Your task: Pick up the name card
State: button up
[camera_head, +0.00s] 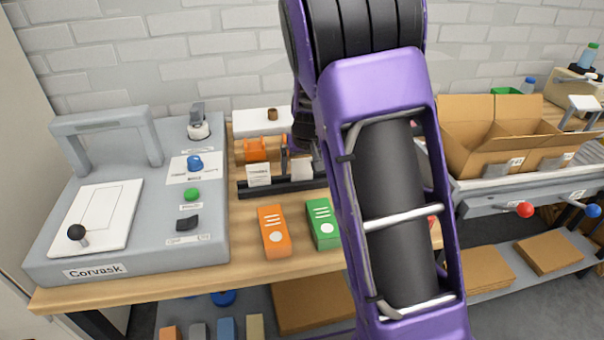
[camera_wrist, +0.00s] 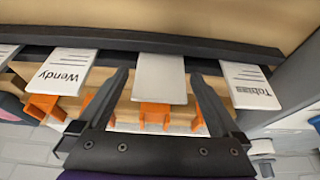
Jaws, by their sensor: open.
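Several white name cards stand in a black slotted rail (camera_wrist: 185,41). In the wrist view, one reads "Wendy" (camera_wrist: 66,70) on the left and one reads "Tobias" (camera_wrist: 250,85) on the right, both upside down. A middle card (camera_wrist: 160,88) shows no writing on the side I see. My gripper (camera_wrist: 160,74) is open, with one finger to each side of the middle card and a gap on both sides. In the head view, a card with print (camera_head: 259,175) and part of another card (camera_head: 302,168) show in the rail; my arm hides most of the gripper.
Orange holders (camera_wrist: 155,115) sit beside the cards. An orange box (camera_head: 274,232) and a green box (camera_head: 323,224) stand in front of the rail. A grey Corvask machine (camera_head: 190,250) stands left. Open cardboard boxes (camera_head: 470,150) are on the right.

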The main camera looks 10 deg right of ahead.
jog(key=c, duration=1.4)
